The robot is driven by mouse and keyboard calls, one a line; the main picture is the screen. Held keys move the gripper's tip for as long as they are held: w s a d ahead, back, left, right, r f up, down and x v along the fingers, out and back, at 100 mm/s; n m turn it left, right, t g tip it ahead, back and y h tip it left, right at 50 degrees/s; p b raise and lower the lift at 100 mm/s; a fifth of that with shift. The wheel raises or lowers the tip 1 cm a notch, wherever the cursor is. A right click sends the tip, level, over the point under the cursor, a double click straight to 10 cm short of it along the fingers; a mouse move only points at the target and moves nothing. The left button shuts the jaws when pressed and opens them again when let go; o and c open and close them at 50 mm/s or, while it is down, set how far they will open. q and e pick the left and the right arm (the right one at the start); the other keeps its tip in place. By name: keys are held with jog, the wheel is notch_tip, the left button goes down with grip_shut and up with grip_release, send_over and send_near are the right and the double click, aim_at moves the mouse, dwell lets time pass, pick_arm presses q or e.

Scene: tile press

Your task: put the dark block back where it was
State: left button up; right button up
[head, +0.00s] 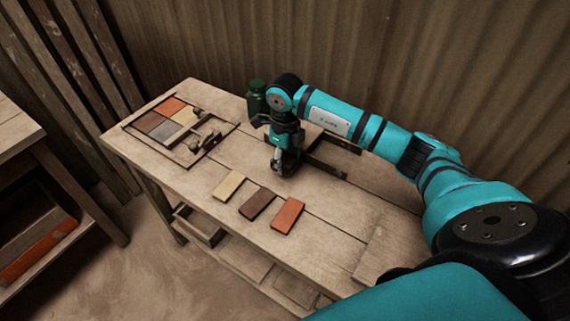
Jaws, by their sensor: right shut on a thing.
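My right gripper (280,170) is over the middle of the table, pointing down, close to the table top. It is shut on a dark block (291,161), which is mostly hidden by the fingers and hard to tell from the dark gripper parts. I cannot tell whether the block touches the table. A dark, low frame (345,147) lies just behind and right of the gripper, partly hidden by my arm. My left gripper is not in view.
A yellow tile (229,185), a brown tile (257,203) and an orange tile (288,215) lie in front of the gripper. A framed tray (127,126) with coloured tiles lies at left. A green bottle (257,98) stands behind. The table's right part is clear.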

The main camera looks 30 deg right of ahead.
aim_at(285, 159)
notch_tip(285, 159, down, 2)
jog(key=shift+f, duration=0.35)
jog(key=o, duration=1.2)
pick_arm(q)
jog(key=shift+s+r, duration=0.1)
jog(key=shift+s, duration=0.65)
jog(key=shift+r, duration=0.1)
pick_arm(e)
jog(key=shift+r, duration=0.15)
jog(key=shift+r, duration=0.25)
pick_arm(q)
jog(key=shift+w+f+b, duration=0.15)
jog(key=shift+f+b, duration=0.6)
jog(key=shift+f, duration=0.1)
pick_arm(e)
notch_tip(285, 159, up, 12)
jog(key=shift+f, duration=0.2)
